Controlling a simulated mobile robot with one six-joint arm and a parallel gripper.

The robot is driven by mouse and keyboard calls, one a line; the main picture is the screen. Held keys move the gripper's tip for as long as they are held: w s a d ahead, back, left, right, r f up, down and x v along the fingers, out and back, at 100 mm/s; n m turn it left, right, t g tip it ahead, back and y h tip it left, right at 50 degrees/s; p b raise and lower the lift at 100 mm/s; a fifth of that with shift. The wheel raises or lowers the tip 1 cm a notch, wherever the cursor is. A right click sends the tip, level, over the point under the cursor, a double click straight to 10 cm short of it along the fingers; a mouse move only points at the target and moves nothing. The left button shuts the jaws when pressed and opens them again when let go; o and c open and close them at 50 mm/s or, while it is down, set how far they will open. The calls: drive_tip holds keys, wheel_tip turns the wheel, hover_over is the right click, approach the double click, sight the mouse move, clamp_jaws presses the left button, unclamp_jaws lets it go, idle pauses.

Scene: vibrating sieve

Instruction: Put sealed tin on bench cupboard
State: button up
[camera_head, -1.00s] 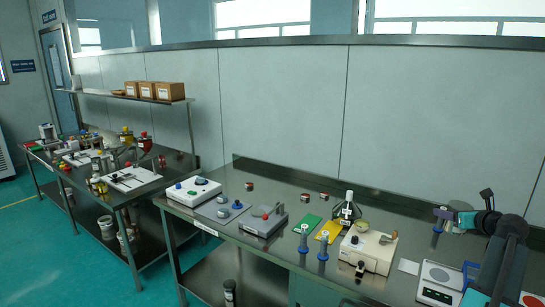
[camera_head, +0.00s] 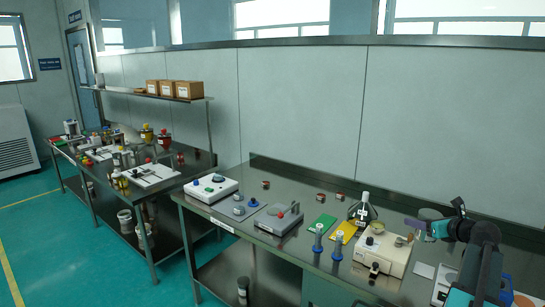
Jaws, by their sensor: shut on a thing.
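My gripper (camera_head: 428,227) is at the right, above the back part of the near steel bench (camera_head: 285,172). It is shut on a small grey round thing (camera_head: 430,213), which looks like the sealed tin; its details are too small to read. The held thing is behind and right of a cream instrument (camera_head: 383,251) and appears clear of the bench top. A grey-green cupboard front (camera_head: 325,291) shows under the near bench at the bottom edge, mostly cut off.
Small red-brown tins (camera_head: 265,184) stand along the back of the bench. A white control box (camera_head: 211,187) is at the left end. Floor is clear at left.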

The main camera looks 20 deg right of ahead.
drive_tip(key=w+a+f+n+y, duration=0.2)
drive_tip(key=w+a, duration=0.1)
drive_tip(key=a, duration=0.5)
drive_tip(key=w+a+f+n+y, duration=0.1)
drive_tip(key=w+a+y, duration=0.1)
drive_tip(key=w+a, duration=0.35)
drive_tip(key=s+a+f+n+g+y, duration=0.1)
drive_tip(key=a+f+n+g+y, duration=0.15)
drive_tip(key=a, duration=1.15)
drive_tip(key=a+f+n+g+y, duration=0.1)
drive_tip(key=a+f+n+y, duration=0.15)
drive_tip(key=a, duration=1.25)
drive_tip(key=s+a+f+n+g+y, duration=0.1)
drive_tip(key=a+f+n+g+y, duration=0.2)
drive_tip(key=a, duration=1.1)
wheel_tip(320, 180, down, 9)
drive_tip(key=n+t+b, duration=0.1)
drive_tip(key=b, duration=0.9)
drive_tip(key=shift+a+y, duration=0.3)
drive_tip(key=shift+a, duration=0.15)
